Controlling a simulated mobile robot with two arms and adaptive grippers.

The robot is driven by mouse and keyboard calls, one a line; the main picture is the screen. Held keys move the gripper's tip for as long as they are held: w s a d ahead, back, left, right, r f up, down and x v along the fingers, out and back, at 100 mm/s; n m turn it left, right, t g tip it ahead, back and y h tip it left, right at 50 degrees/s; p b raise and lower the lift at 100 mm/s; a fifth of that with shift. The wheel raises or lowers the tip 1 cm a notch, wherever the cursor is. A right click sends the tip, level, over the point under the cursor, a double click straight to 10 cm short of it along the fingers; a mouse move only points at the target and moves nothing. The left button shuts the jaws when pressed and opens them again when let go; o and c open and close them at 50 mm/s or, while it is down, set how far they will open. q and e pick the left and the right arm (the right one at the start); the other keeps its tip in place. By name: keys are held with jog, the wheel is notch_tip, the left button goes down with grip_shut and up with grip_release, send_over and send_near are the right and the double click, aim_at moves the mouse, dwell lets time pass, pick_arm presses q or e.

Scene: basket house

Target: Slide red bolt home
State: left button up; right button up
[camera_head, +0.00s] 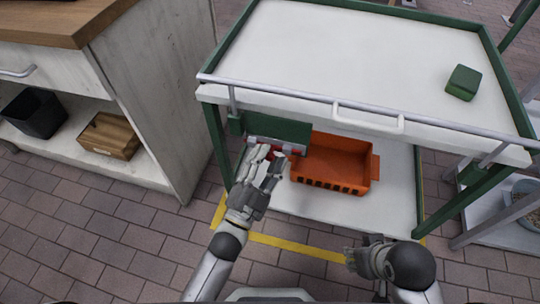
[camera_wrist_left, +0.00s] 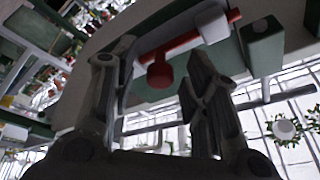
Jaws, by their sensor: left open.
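The red bolt (camera_head: 293,149) shows as a thin red strip under the green panel (camera_head: 277,129) at the front left of the cart. In the left wrist view, its red rod (camera_wrist_left: 180,43) runs through a white block (camera_wrist_left: 212,25), and a round red knob (camera_wrist_left: 160,74) hangs from it. My left gripper (camera_head: 262,158) is at the bolt, partly covering it. In the left wrist view it is open (camera_wrist_left: 157,80), with the knob between its fingers and apart from both. My right gripper (camera_head: 358,258) is low in front of the cart; its fingers are too small to read.
An orange crate (camera_head: 375,167) sits on the cart's lower shelf (camera_head: 392,205), right of my left gripper. A grey rail (camera_head: 300,97) crosses the cart's front above. A green block (camera_head: 463,82) lies on top. A white cabinet (camera_head: 150,80) stands left.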

pick_arm(q)
jog(key=shift+w+d+r, duration=0.15)
jog(key=shift+w+d, duration=0.1)
jog(key=shift+w, duration=0.25)
jog(key=shift+s, duration=0.1)
jog(key=c, duration=0.9)
grip_shut()
